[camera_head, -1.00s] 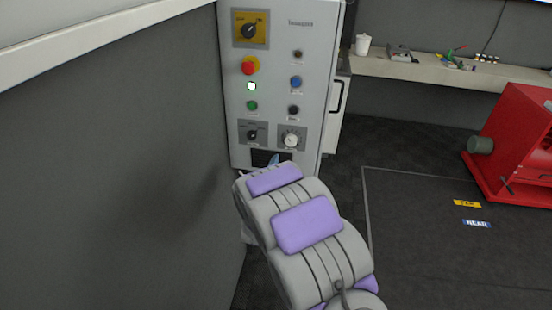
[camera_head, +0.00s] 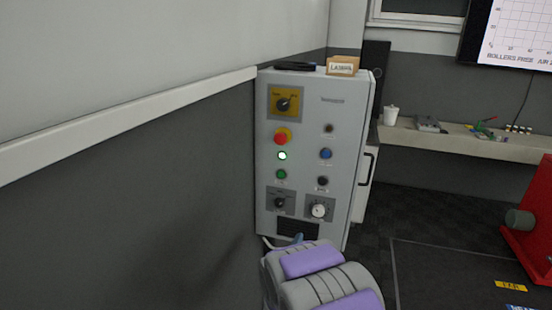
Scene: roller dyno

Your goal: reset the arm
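My arm, grey with purple pads, reaches up from the bottom of the head view toward the lower part of a grey control cabinet (camera_head: 335,112). My gripper is mostly hidden behind my own arm. Only a small bluish tip (camera_head: 297,239) shows just above the arm, in front of the cabinet's dark vent (camera_head: 298,228). I cannot tell whether it touches the cabinet or whether it is open or shut.
A grey wall (camera_head: 130,220) stands close on the left. A bench (camera_head: 465,143) and a red machine (camera_head: 535,215) are at the right. Dark floor (camera_head: 430,215) lies clear between.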

